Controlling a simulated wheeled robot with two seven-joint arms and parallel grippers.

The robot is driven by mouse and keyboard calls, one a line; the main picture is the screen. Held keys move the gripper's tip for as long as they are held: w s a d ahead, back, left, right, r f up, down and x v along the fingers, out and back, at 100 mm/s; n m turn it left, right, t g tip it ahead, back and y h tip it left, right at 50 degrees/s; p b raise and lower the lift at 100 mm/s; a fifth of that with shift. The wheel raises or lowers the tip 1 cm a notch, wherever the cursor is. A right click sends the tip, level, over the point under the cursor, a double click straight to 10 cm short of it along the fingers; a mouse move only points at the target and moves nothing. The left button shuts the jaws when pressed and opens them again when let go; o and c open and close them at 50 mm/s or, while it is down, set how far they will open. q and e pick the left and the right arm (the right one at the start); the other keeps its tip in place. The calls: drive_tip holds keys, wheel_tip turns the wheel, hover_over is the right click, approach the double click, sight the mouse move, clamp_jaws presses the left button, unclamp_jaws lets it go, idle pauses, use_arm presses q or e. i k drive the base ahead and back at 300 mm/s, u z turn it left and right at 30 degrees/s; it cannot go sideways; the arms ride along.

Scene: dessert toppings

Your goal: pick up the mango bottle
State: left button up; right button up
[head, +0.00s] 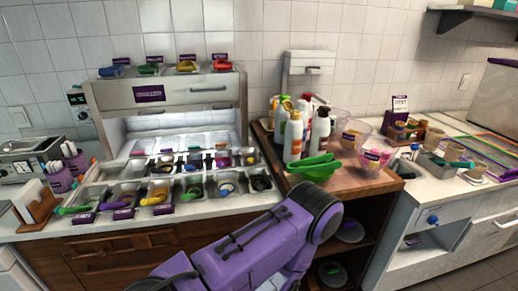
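A cluster of squeeze bottles stands upright at the back left of the wooden-topped counter. A white bottle (293,138) and a white bottle with a dark top (319,134) are at its front. A bottle with a green cap and orange tones (281,120) is behind on the left, partly hidden. The labels are too small to read, so I cannot tell which one is the mango bottle. One of my purple arms reaches up from the bottom and bends in front of the counter. Neither gripper shows, and nothing is seen held.
Clear bowls with pink contents (374,158) stand to the right. The topping station (168,95) with small trays is on the left. Bare wood (345,183) lies near the counter's front.

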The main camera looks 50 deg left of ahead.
sight(294, 130)
drive_tip(key=k, duration=0.4)
drive_tip(key=u, duration=0.85)
